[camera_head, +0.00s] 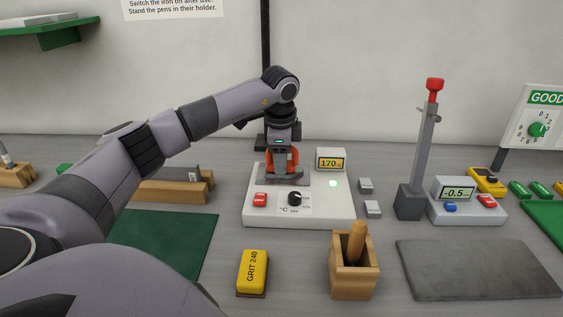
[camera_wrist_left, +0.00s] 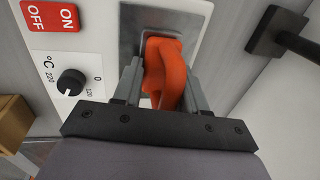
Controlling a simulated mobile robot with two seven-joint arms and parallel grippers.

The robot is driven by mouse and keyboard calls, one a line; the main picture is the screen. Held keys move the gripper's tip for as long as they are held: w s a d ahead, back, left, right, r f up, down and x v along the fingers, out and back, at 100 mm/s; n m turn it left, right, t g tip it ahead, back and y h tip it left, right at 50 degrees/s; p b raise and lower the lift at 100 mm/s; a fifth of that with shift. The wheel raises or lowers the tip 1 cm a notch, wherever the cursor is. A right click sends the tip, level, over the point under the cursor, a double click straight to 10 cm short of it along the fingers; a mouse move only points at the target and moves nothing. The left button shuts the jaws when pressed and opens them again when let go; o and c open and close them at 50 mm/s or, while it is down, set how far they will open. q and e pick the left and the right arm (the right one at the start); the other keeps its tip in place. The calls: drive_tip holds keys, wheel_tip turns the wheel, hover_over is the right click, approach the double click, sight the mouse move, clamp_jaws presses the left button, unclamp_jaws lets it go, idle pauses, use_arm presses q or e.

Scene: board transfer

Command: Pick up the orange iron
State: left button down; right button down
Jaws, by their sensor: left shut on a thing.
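The orange iron (camera_head: 295,160) sits on a metal plate on the white heating station (camera_head: 324,211) in the head view, partly hidden by my gripper. In the left wrist view the orange handle (camera_wrist_left: 165,75) stands between my two fingers. My left gripper (camera_head: 284,165) reaches down from above and is shut on the iron's handle; it also shows in the left wrist view (camera_wrist_left: 163,88). The iron appears to rest on the plate. My right gripper is in neither view.
The station's display reads 170 and a green light is lit. A wooden holder (camera_head: 353,281) and a yellow grit block (camera_head: 252,270) stand in front. A grey upright stand (camera_head: 420,165) is to the right. A dark post rises behind the station.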

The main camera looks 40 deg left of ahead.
use_arm(q)
wheel_tip(320, 180, up, 20)
drive_tip(key=p, duration=0.1)
idle(0.5)
drive_tip(key=c, duration=1.2)
unclamp_jaws()
drive_tip(key=shift+c, duration=0.2)
drive_tip(key=c, duration=0.4)
